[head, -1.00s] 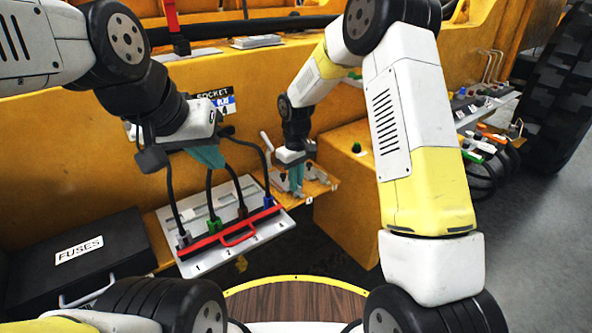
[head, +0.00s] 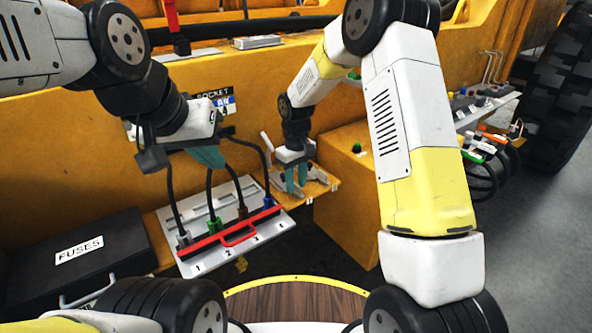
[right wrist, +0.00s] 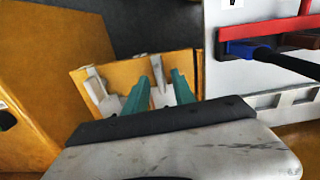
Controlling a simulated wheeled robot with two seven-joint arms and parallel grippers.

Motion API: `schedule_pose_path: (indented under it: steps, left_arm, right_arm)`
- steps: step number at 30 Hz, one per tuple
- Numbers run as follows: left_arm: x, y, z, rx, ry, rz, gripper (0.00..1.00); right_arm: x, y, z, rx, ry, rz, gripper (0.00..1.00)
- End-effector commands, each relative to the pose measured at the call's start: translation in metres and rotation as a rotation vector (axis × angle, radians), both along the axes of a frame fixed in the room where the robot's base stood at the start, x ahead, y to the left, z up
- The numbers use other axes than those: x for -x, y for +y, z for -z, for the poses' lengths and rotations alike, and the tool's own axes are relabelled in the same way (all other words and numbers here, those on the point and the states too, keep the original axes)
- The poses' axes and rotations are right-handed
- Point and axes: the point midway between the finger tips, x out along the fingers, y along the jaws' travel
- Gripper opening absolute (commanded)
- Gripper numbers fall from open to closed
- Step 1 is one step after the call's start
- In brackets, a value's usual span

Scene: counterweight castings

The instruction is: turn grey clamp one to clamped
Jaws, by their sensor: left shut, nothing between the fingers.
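A small orange plate (head: 318,190) right of the cable panel carries grey clamps. In the right wrist view two grey clamps show on it, one at the left (right wrist: 97,84) and one in the middle (right wrist: 157,92). Which is clamp one I cannot tell. My right gripper (head: 296,190) is over this plate with its teal fingers apart. In the right wrist view the fingers (right wrist: 159,75) stand on either side of the middle clamp's upright grey part; contact is not clear. My left gripper (head: 208,157) is shut and empty above the cable panel, partly hidden by its wrist.
The white panel (head: 202,264) with a red bar (head: 212,240) and several cables lies left of the orange plate. A black fuse box (head: 80,262) is further left. A yellow block (head: 350,175) stands right of the plate. My right arm covers much of the right side.

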Motion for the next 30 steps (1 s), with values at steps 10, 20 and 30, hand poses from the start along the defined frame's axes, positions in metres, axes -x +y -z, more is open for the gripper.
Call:
schedule_pose_path:
  steps: [10, 20, 30]
  left_arm:
    - [0.000, 0.000, 0.000, 0.000, 0.000, 0.000, 0.00]
    - [0.000, 0.000, 0.000, 0.000, 0.000, 0.000, 0.00]
    - [0.000, 0.000, 0.000, 0.000, 0.000, 0.000, 0.00]
  right_arm:
    - [-0.001, 0.001, -0.037, -0.002, -0.004, 0.000, 0.31]
    - [0.000, 0.000, -0.076, -0.001, -0.001, 0.000, 0.31]
    - [0.000, 0.000, -0.079, -0.001, -0.001, 0.001, 0.31]
